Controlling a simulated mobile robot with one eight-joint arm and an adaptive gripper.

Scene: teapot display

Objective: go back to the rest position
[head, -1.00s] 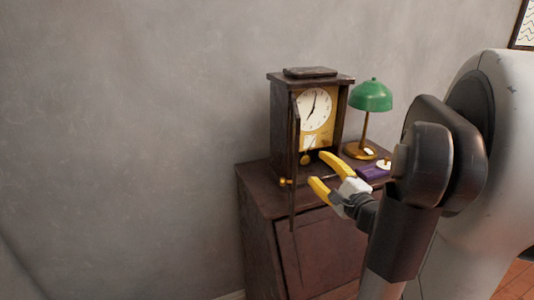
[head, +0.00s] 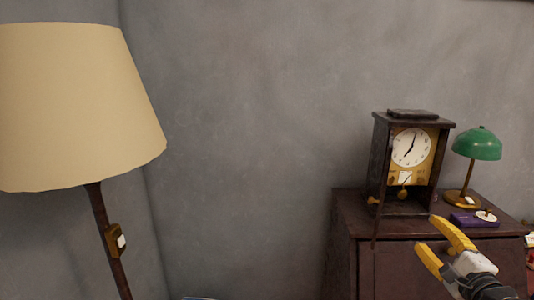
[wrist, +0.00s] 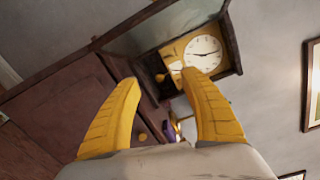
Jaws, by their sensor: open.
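My gripper (head: 440,252) is open and empty, with yellow fingers, at the lower right of the head view. It is in front of the dark wooden cabinet (head: 345,245). In the wrist view its two fingers (wrist: 163,110) stand wide apart with nothing between them. A wooden clock (head: 379,150) with a white dial stands on the cabinet, beyond the gripper. The clock also shows at the top of the wrist view (wrist: 204,52), its glazed door (wrist: 150,32) swung open. I cannot tell how far the fingers are from the clock.
A green desk lamp (head: 477,145) and a purple object (head: 466,220) are on the cabinet, right of the clock. A floor lamp (head: 75,105) with a switch box (head: 115,240) stands at the left. Bare wall lies between. A framed picture (wrist: 312,85) hangs at the wrist view's right.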

